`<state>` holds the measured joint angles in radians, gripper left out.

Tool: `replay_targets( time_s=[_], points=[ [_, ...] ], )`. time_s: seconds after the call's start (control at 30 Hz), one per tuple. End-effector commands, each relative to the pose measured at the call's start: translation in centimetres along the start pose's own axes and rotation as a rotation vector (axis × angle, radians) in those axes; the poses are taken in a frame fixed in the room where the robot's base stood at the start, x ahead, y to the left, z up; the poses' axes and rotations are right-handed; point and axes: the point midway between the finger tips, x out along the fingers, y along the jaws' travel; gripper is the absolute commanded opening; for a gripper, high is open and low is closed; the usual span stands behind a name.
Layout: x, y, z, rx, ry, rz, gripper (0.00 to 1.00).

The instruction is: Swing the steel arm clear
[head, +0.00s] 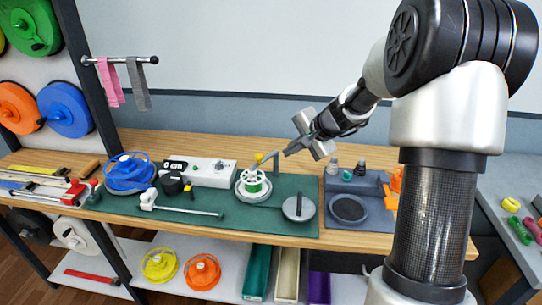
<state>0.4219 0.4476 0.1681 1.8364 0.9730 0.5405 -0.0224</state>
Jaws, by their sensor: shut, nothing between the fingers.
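A short grey steel arm (269,156) with a yellow knob at its left end stands on a post on the green mat (270,218). The arm reaches over the right side of a white spool (252,184) with a green band, which sits on a round base. My gripper (287,152) is shut and empty, its tips pointing down-left close to the arm's right end. I cannot tell whether they touch. A longer silver rod (185,208) with a white pivot lies low across the mat to the left.
A grey round plate (299,208) sits right of the spool, and a dark tray (350,208) with a round pad is beyond it. A white control box (200,172) and blue reel (129,172) stand at left. The mat's front is mostly clear.

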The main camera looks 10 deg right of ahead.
Motion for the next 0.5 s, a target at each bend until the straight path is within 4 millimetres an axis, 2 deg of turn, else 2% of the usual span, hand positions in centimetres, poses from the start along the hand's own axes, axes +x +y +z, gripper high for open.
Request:
replay_targets(
  time_s=[0.27, 0.37, 0.5],
  points=[
    [0.2, 0.0, 0.1, -0.004, 0.000, 0.001, 0.00],
    [1.1, 0.0, 0.1, -0.005, -0.002, 0.002, 0.00],
    [3.6, 0.0, 0.2, -0.005, -0.004, 0.002, 0.00]
  ],
)
